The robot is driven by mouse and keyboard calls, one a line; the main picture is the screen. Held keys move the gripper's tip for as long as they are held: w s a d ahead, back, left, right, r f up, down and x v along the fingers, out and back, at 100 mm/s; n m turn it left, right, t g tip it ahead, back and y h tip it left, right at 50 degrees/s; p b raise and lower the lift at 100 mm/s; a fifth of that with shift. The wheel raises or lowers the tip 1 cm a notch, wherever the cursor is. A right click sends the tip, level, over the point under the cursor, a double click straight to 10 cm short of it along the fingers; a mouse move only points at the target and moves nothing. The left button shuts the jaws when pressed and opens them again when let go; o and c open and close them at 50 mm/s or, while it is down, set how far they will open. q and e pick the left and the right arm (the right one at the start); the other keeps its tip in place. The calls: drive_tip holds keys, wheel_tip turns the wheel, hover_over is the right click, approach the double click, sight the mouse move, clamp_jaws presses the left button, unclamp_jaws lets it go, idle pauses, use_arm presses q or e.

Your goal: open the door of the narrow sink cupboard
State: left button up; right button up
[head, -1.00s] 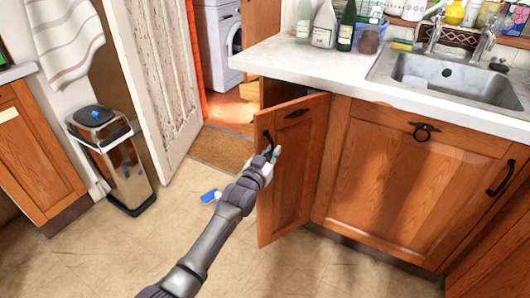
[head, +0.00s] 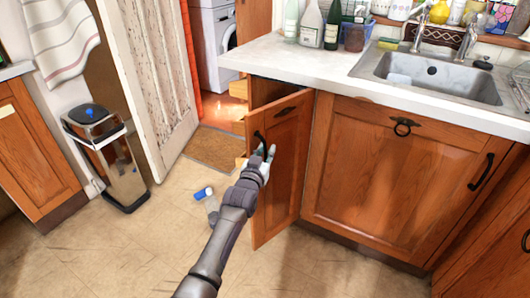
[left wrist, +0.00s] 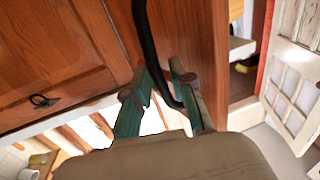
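The narrow sink cupboard's wooden door (head: 281,165) stands partly open at the left end of the counter. It is swung out, and a dark gap shows above and behind its top edge. Its black curved handle (head: 258,138) sits near the free edge. My left gripper (head: 267,153) is at this handle. In the left wrist view, the handle (left wrist: 147,40) runs down between the two fingers of the left gripper (left wrist: 160,72). The fingers stand apart, with a gap around the bar, so I see no firm grip. My right gripper is not in view.
The wide cupboard door (head: 375,173) under the sink (head: 432,75) is shut. Bottles (head: 310,25) stand on the counter (head: 290,62). A steel bin (head: 112,160) and a blue-capped item (head: 204,193) are on the floor to the left. Floor in front is largely clear.

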use_arm(q)
drive_tip(key=shift+o, duration=0.5)
drive_tip(key=shift+s, duration=0.2)
drive_tip(key=v, duration=1.1)
drive_tip(key=shift+s, duration=0.3)
drive_tip(key=shift+a, duration=0.15)
drive_tip(key=shift+c, duration=0.4)
